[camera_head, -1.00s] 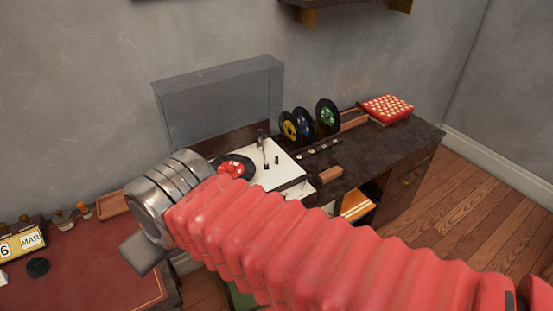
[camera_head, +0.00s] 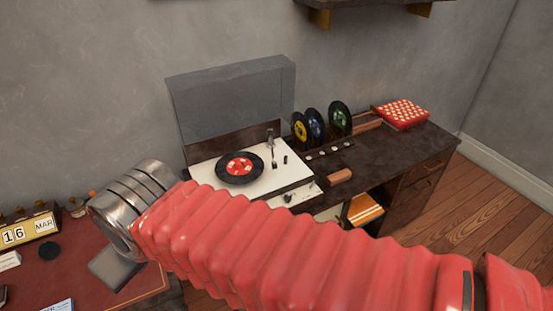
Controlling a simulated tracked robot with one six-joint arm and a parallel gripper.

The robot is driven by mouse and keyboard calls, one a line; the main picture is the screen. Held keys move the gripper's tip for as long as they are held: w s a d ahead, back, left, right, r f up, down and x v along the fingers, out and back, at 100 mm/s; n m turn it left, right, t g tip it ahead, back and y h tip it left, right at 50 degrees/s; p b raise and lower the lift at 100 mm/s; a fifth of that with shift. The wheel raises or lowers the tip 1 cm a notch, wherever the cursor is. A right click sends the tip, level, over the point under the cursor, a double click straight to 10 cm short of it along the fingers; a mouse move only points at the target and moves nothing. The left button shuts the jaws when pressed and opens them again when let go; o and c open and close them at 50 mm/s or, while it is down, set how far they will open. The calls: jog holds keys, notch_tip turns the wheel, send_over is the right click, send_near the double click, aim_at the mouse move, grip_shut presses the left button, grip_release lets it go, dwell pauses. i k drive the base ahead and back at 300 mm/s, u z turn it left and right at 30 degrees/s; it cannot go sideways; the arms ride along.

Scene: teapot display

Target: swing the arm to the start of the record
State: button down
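A black record with a red label (camera_head: 257,170) lies flat on the white deck of a record player (camera_head: 208,175). The player's tonearm (camera_head: 271,147) stands to the right of the record, apart from it. The player's grey lid (camera_head: 232,98) is raised behind it. My red-sleeved arm crosses the lower picture and ends in a metal cuff at the left, over the desk. A flat grey piece shows below the cuff; my gripper's fingers cannot be made out, so I cannot tell whether it is open or holds anything.
Several records stand in a rack (camera_head: 313,126) right of the player. A red checkered box (camera_head: 401,114) sits on the dark cabinet (camera_head: 387,152). A brown block (camera_head: 340,176) lies near its front. The red-topped desk (camera_head: 85,262) at left holds a calendar (camera_head: 30,230).

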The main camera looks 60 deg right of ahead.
aim_at(271, 133)
jog(key=k, duration=1.05)
jog(key=z, duration=0.55)
jog(key=i, duration=1)
jog(key=u, duration=0.05)
